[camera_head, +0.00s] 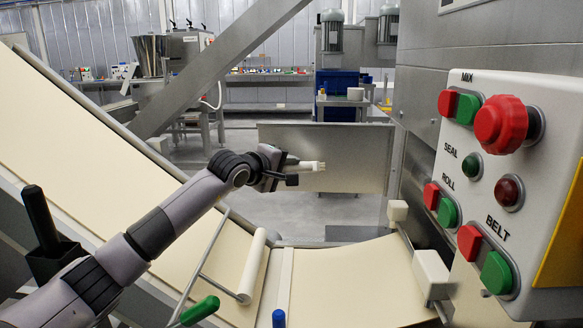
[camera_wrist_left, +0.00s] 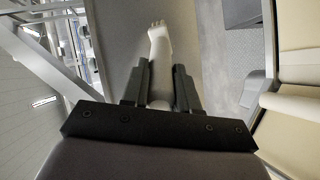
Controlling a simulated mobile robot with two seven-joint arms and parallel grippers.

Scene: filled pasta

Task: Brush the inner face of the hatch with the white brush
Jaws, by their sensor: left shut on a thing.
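The hatch (camera_head: 355,155) is a flat grey metal panel, standing open in the middle of the head view. My left gripper (camera_head: 283,172) is in front of its left part, shut on the white brush (camera_head: 311,165). The brush points right across the panel's face. I cannot tell whether it touches the panel. In the left wrist view, the white brush (camera_wrist_left: 160,42) sticks out forward between the two black fingers of my left gripper (camera_wrist_left: 160,75), with a plain grey-brown surface behind it. The fingers hide part of the handle. My right gripper is not in view.
A control panel with red and green buttons (camera_head: 500,125) stands close on the right. Cream dough sheet (camera_head: 340,285) lies below the hatch, with a white roller (camera_head: 253,265) beside it.

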